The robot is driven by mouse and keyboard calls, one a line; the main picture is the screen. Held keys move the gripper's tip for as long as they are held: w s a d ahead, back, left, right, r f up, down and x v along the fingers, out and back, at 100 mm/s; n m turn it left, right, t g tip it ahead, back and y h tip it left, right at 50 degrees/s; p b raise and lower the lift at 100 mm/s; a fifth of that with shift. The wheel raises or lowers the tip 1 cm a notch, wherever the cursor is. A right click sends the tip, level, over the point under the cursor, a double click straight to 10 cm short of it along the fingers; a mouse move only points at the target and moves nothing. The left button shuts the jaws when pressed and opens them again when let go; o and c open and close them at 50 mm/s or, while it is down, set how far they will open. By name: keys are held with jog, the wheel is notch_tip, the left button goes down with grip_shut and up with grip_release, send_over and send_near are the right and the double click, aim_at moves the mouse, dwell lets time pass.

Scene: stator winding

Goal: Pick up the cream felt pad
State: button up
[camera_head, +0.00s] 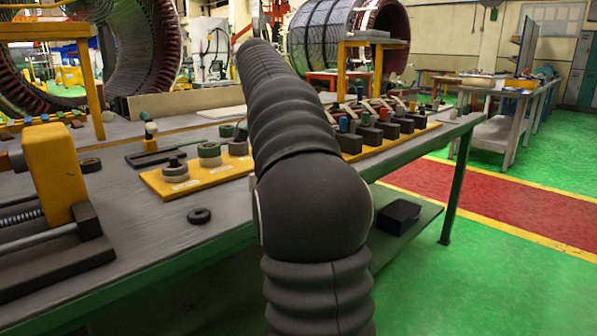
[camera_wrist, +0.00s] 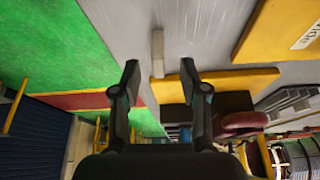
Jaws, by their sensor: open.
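In the wrist view, a small pale cream strip, which looks like the cream felt pad (camera_wrist: 158,52), lies on the grey tabletop. It sits between and just beyond the fingertips of my gripper (camera_wrist: 160,68). My gripper is open, with its two dark fingers apart on either side of the strip and nothing held. How far the fingertips are above the table is hard to tell. In the head view my arm hides the gripper, and I cannot make out the pad there.
A yellow board (camera_wrist: 230,82) lies close by the strip, with a dark block and a dark red part beyond it. A labelled yellow board (camera_wrist: 285,35) is at the right. In the head view, the grey workbench (camera_head: 140,230) holds a black ring (camera_head: 199,215) and several parts.

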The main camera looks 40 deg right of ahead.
jog(key=shift+x, duration=1.95)
jog(key=shift+s+d, duration=0.1)
grip_shut()
jog(key=shift+r, duration=0.1)
jog(key=shift+r, duration=4.95)
